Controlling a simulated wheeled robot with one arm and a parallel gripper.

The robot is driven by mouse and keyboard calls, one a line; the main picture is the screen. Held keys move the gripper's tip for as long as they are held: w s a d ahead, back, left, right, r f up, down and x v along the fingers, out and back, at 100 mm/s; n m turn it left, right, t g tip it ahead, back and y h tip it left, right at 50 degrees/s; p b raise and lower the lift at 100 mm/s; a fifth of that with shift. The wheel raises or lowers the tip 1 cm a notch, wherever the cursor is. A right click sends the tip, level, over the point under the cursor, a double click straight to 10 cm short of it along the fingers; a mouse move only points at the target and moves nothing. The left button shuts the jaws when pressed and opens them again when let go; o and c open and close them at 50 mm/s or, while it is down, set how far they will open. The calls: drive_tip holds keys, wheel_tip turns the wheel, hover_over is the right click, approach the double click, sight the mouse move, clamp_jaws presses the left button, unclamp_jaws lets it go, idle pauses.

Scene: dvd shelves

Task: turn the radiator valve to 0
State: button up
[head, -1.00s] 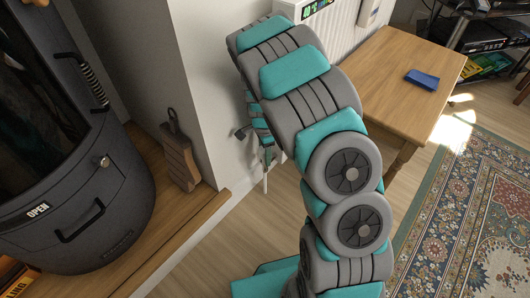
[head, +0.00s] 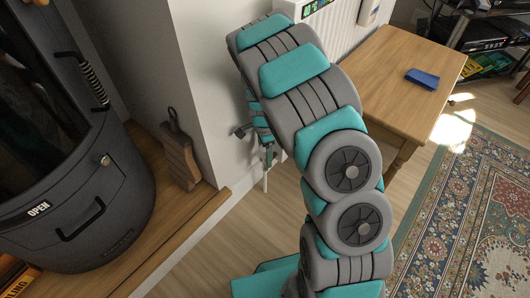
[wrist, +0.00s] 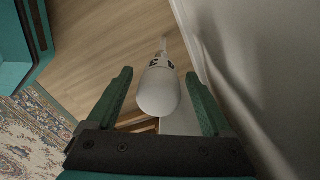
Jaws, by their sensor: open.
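The white radiator valve (wrist: 159,92) shows in the wrist view as a rounded white head with dark markings near its far end and a thin white pipe beyond. My gripper (wrist: 158,78) is open, with one green finger on each side of the valve head and visible gaps between. I cannot tell which number the valve is set to. In the head view my arm hides most of the gripper and the valve head. The white radiator (head: 345,28) is partly visible behind the arm.
A wall runs close along the right in the wrist view. In the head view, a wooden table (head: 395,85) with a blue item (head: 422,79) stands to the right. A dark stove (head: 85,200) stands at left, and a patterned rug (head: 475,220) lies at right.

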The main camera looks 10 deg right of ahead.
drive_tip(key=r, duration=0.7)
drive_tip(key=shift+w+r, duration=0.2)
drive_tip(key=shift+r, duration=0.2)
